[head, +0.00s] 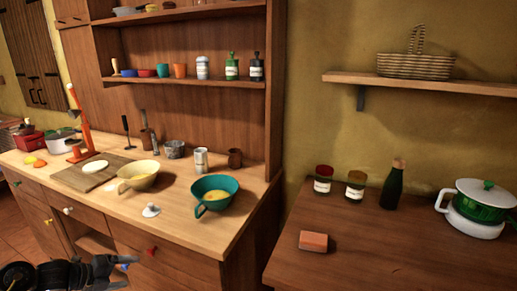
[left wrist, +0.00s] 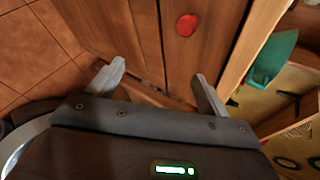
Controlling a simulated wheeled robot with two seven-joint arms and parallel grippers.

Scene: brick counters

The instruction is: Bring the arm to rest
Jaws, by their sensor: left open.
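My left gripper (head: 117,272) is low at the bottom left of the head view, in front of the wooden cabinet (head: 180,262) and below its worktop. In the left wrist view its two grey fingers (left wrist: 158,80) stand wide apart with nothing between them. Beyond them are the cabinet's wooden fronts and a red knob (left wrist: 187,25). My right gripper is in neither view.
An open drawer (head: 95,243) is close to my left gripper. The worktop holds a green bowl (head: 216,186), a cream bowl (head: 139,176) and a cutting board (head: 74,181). A tiled floor (left wrist: 38,62) lies at the left.

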